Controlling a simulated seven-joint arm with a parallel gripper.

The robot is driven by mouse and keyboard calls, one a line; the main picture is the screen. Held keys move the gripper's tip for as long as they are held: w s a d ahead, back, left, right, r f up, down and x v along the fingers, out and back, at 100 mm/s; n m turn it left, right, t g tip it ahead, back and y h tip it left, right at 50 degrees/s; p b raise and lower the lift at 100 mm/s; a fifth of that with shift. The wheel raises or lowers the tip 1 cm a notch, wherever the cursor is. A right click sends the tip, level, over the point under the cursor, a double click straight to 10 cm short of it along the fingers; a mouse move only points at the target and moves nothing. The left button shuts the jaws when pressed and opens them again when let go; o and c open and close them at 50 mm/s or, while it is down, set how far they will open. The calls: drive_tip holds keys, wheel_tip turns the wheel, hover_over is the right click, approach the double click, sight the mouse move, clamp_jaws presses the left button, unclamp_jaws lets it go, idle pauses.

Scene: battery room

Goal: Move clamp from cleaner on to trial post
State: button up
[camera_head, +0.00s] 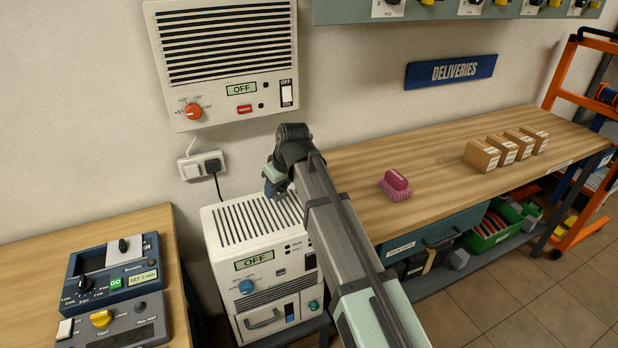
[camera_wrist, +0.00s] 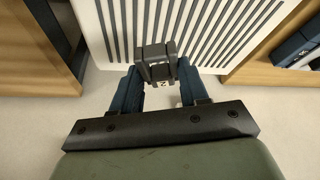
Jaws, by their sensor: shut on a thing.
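My gripper (camera_wrist: 157,75) is shut on a dark grey clamp (camera_wrist: 155,58), held between its blue fingers above the slotted top of a white cabinet. In the head view my gripper (camera_head: 272,186) is over that cabinet's top left, mostly hidden by my arm; the clamp cannot be made out there. On the left table stands a dark blue unit (camera_head: 88,262) with a dial, a green GO button and a small upright grey part, probably the cleaner. In front of it is a grey unit (camera_head: 122,335) with a yellow knob and a small dark round post (camera_head: 140,307), possibly the trial post.
The white cabinet (camera_head: 252,247) reads OFF and stands between the left table (camera_head: 35,255) and the long bench (camera_head: 365,165). A wall unit (camera_head: 225,60) hangs above.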

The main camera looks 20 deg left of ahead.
drive_tip(key=s+a+f, duration=0.1)
drive_tip(key=s+a, duration=0.5)
drive_tip(key=s, duration=0.3)
drive_tip(key=s+a, duration=0.7)
drive_tip(key=s, duration=0.2)
hover_over(138, 303)
drive_tip(key=f, duration=0.1)
drive_tip(key=shift+a+f, duration=0.15)
drive_tip(key=shift+f, duration=2.85)
drive_tip(key=shift+f, duration=1.1)
idle(0.9)
